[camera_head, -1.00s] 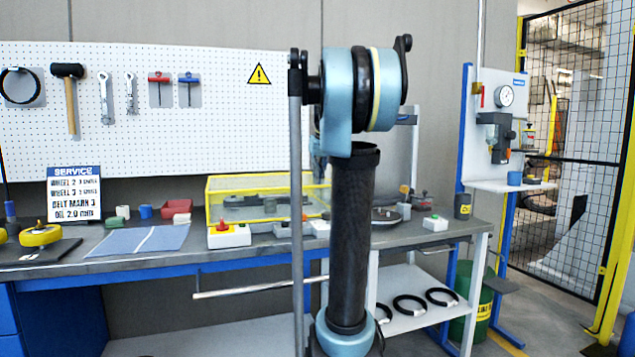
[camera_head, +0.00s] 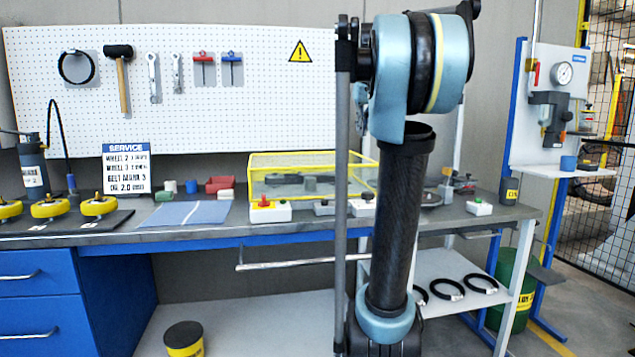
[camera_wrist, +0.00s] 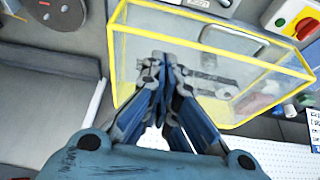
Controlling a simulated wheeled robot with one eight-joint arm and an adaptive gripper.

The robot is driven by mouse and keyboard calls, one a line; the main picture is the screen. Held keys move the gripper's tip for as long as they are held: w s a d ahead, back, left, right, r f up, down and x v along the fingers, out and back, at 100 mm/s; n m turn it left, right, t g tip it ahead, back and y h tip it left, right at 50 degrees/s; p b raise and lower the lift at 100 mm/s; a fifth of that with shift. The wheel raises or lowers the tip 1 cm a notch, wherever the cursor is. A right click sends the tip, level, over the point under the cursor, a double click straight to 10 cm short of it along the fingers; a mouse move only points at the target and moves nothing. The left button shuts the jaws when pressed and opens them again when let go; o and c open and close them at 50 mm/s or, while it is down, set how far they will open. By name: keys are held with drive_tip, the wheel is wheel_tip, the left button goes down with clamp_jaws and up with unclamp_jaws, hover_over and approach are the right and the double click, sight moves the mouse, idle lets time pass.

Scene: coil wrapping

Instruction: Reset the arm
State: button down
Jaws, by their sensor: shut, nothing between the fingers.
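My gripper (camera_wrist: 160,72) shows in the wrist view, with its fingers together and nothing between them. It hangs in front of a yellow-framed clear box (camera_wrist: 262,88) that holds grey metal parts. No contact with the box can be made out. In the head view my arm stands upright right of the middle, and my gripper is hidden behind it. The same yellow-framed box (camera_head: 262,190) stands on the workbench there, partly behind my arm.
The workbench (camera_head: 160,228) carries a red-button box (camera_head: 268,212), a blue mat (camera_head: 185,213) and yellow wheels (camera_head: 50,207). A service sign (camera_head: 126,168) stands behind. A gauge stand (camera_head: 555,90) is at right. Black rings (camera_head: 480,284) lie on the lower shelf.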

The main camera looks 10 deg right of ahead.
drive_tip(key=s+a+f, duration=0.2)
drive_tip(key=s+f, duration=0.8)
drive_tip(key=f, duration=0.4)
drive_tip(key=s+a+f+g, duration=0.1)
drive_tip(key=s+a+f, duration=0.2)
drive_tip(key=s+f, duration=0.8)
drive_tip(key=s+a+f+g, duration=0.1)
drive_tip(key=s+a+f, duration=0.1)
drive_tip(key=s+f, duration=0.9)
wheel_tip(320, 180, down, 7)
drive_tip(key=shift+s+a+f+m, duration=0.15)
drive_tip(key=shift+s+a+m, duration=0.05)
drive_tip(key=shift+a+m, duration=0.2)
drive_tip(key=shift+w+f, duration=0.2)
drive_tip(key=shift+w, duration=0.25)
